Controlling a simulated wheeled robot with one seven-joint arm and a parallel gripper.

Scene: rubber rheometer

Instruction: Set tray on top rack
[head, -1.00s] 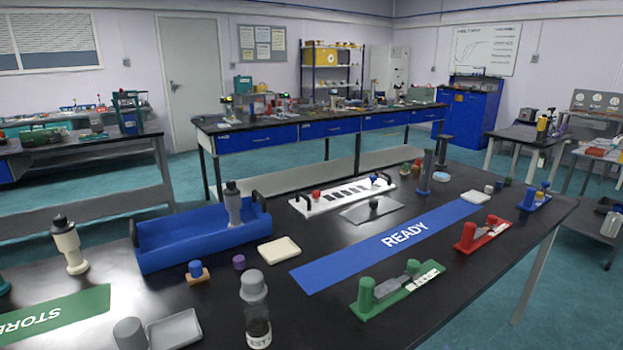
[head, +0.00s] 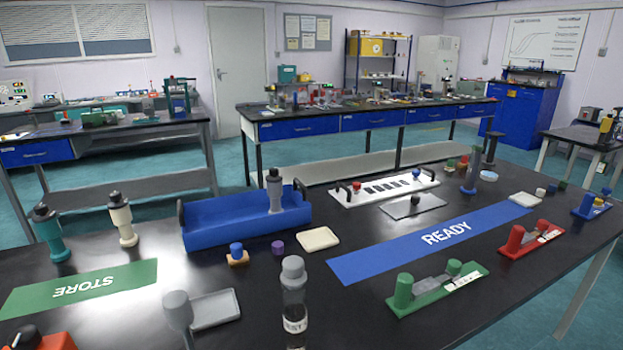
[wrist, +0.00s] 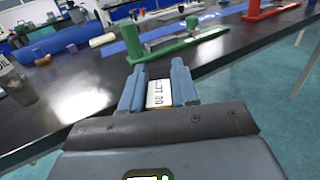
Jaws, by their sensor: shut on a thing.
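My gripper (wrist: 158,70) shows in the wrist view, with its two blue-grey fingers shut on a small pale piece with a printed label (wrist: 160,95). Most of the held piece is hidden by the fingers and palm, so I cannot tell whether it is a tray. My gripper does not show in the head view. A blue tray with dark end handles (head: 232,226) stands on the black bench, with a grey, dark-topped bottle in it. A shelf rack (head: 366,84) stands by the far wall.
On the bench are a clear bottle with a grey cap (head: 293,300), a green fixture (head: 437,290), a red fixture (head: 530,240) and a white panel with handles (head: 385,189). The blue READY strip (head: 400,252) and green STORE strip (head: 110,285) are mostly clear.

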